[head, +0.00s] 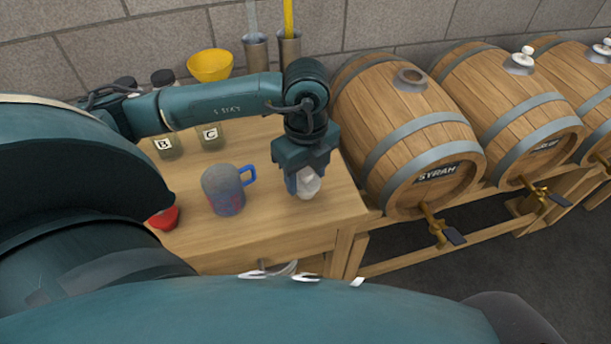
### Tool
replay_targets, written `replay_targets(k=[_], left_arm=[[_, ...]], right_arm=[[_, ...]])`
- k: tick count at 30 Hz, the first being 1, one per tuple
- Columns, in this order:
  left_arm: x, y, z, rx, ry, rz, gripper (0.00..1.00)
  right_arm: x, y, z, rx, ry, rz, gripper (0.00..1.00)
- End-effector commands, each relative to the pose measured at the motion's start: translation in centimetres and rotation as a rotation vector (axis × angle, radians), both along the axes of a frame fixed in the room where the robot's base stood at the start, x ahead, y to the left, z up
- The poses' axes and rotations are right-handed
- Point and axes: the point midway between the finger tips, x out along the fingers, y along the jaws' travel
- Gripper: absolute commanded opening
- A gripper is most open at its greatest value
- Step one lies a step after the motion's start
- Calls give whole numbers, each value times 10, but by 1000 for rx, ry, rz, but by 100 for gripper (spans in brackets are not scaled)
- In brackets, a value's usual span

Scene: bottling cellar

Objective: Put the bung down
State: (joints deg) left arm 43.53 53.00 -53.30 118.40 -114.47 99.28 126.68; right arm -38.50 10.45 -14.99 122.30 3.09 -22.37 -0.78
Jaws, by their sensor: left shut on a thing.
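My left gripper (303,182) points down over the right part of the wooden table (270,238). It is shut on the bung (308,184), a pale, whitish piece that shows below the fingers. I cannot tell whether the bung touches the table top. The Syrah barrel (405,140), just right of the table, has an open bung hole (411,77) on top with no bung in it. My right gripper is not in view.
A blue-grey mug (223,190) stands left of the gripper. Jars B (167,147) and C (211,136), a yellow bowl (210,65) and metal cups (256,52) are behind. A red object (164,217) is at left. Other barrels (510,95) carry white bungs (521,60).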

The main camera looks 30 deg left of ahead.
Motion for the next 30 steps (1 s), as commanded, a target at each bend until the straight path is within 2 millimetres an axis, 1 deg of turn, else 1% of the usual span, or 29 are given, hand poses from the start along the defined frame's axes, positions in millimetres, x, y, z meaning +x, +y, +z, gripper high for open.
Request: replay_targets(k=[1,3,10,14,15,22,30], left_arm=[[-1,0,-8,1,3,1,29],[0,0,-15,-1,1,0,29],[0,0,-16,0,-1,-1,29],[0,0,-21,0,-1,-1,29],[0,0,-19,0,-1,-1,54],[0,0,-19,0,-1,-1,72],[0,0,-17,0,-1,-1,73]], right_arm=[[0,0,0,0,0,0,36],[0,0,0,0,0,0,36],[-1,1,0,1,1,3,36],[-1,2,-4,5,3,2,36],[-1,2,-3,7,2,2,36],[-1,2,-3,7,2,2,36],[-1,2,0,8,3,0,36]])
